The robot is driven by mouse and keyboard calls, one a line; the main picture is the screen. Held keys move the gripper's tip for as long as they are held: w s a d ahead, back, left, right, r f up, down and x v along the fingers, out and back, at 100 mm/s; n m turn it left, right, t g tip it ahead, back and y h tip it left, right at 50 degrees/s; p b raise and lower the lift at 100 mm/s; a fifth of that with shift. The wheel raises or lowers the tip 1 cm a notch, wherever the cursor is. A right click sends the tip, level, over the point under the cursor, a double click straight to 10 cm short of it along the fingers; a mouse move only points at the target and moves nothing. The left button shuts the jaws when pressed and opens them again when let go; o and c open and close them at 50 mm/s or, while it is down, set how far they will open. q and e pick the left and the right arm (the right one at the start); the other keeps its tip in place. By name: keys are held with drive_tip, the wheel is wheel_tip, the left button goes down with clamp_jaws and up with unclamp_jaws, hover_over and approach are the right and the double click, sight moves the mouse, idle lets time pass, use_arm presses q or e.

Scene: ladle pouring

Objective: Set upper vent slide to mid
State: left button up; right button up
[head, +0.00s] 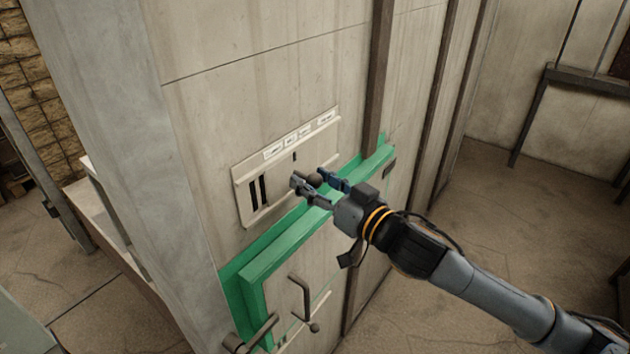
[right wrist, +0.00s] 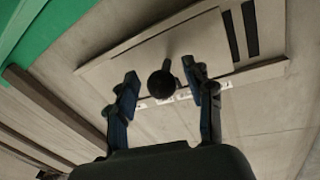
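The upper vent is a pale slide plate (head: 245,172) on the wall of the tall grey casing, above a green frame. Dark vertical slots (head: 258,188) show at its left end, and small white labels (head: 290,141) run along its top. A dark round knob (head: 314,179) stands out from the plate. My right gripper (head: 309,177) is at the knob with its fingers apart. The left gripper is out of view.
Below the vent is a green-framed door (head: 262,262) with a bent dark handle (head: 301,294) and a small knob (head: 314,327). A brown upright strip (head: 379,75) runs up the casing on the right. The floor (head: 480,225) to the right is open.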

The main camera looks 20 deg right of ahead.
drive_tip(key=shift+s+d+f, duration=0.15)
drive_tip(key=shift+s+d, duration=0.1)
drive_tip(key=shift+s, duration=0.25)
drive_tip(key=v, duration=1.1)
idle(0.3)
